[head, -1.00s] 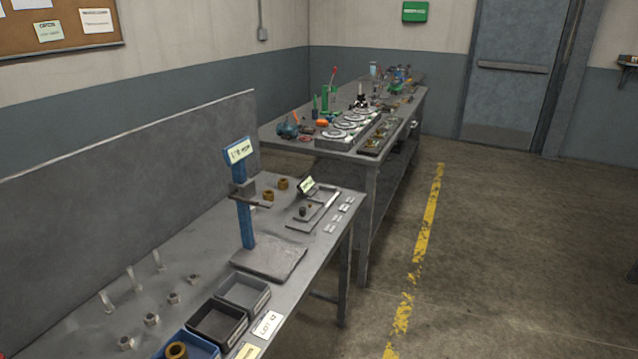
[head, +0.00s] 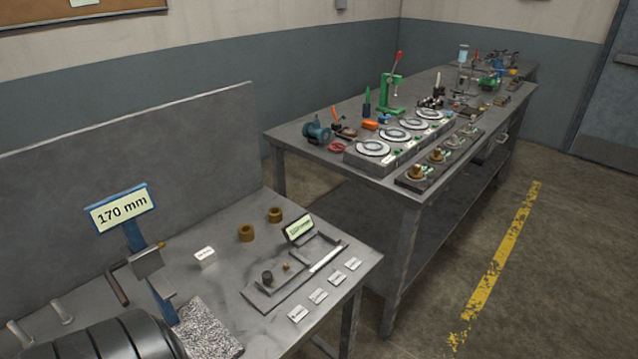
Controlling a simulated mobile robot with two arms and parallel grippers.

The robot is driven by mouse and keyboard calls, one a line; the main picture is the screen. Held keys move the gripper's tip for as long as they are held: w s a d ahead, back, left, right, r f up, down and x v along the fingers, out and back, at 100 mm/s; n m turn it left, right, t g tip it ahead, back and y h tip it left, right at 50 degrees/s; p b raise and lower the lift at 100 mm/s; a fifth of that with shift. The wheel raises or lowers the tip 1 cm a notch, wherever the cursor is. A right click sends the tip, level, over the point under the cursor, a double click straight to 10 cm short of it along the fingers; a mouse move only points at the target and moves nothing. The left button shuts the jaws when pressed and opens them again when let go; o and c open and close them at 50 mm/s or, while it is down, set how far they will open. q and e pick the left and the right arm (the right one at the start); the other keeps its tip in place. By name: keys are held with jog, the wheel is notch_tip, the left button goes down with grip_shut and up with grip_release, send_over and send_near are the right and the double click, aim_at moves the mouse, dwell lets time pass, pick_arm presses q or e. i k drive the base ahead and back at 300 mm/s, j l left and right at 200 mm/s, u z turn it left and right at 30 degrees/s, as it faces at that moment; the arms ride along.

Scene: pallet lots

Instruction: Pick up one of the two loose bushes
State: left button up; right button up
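Two loose bushes stand on the grey bench at the lower left. They are short brown-gold rings with open tops. The nearer bush (head: 246,233) and the farther bush (head: 275,214) stand a small gap apart, toward the back of the bench top. Both are fully visible, with nothing touching them. Neither of my grippers shows in the head view. A black ribbed rounded part, probably of my own arm, fills the bottom left corner.
A blue post with a "170 mm" sign (head: 122,208) stands left of the bushes. A small white label block (head: 205,256) lies between. Right of them are a grey tray (head: 262,299) and several white tags. A second bench (head: 300,138) holds dials and tools.

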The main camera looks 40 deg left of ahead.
aim_at(275, 217)
jog(key=i+l, duration=0.1)
jog(key=i, duration=2.15)
jog(key=u, duration=0.45)
jog(key=i+u, duration=0.15)
jog(key=u, duration=0.75)
jog(key=i+l+u, duration=0.1)
jog(key=u, duration=0.35)
jog(key=l+u, duration=0.1)
jog(key=u, duration=0.3)
jog(key=i+l, duration=0.05)
